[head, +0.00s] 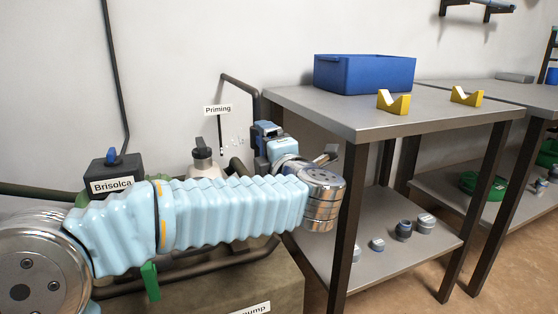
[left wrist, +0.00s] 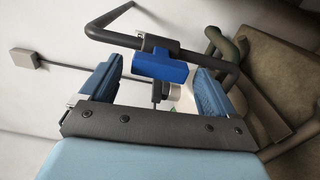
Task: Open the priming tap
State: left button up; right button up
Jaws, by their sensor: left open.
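The tap on the dark pipe shows in the left wrist view as a blue handle (left wrist: 160,67) under a dark collar. The handle lies roughly along the pipe's line in that picture. My left gripper (left wrist: 158,72) is open, with one blue finger on each side of the handle and visible gaps at both sides. I cannot tell how deep the handle sits between the fingers. In the head view my left gripper (head: 264,132) is beside the "Priming" label (head: 217,110), near the lower end of the bent pipe (head: 240,84), and largely hides the tap. My right gripper is not in view.
A metal table (head: 440,112) with a blue bin (head: 365,75) and yellow cradles (head: 393,102) is close on the right. A wall lies behind.

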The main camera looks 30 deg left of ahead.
pick_arm(q)
jog(key=v, duration=1.1)
jog(key=shift+s+d+p, duration=0.25)
jog(key=shift+p, duration=0.15)
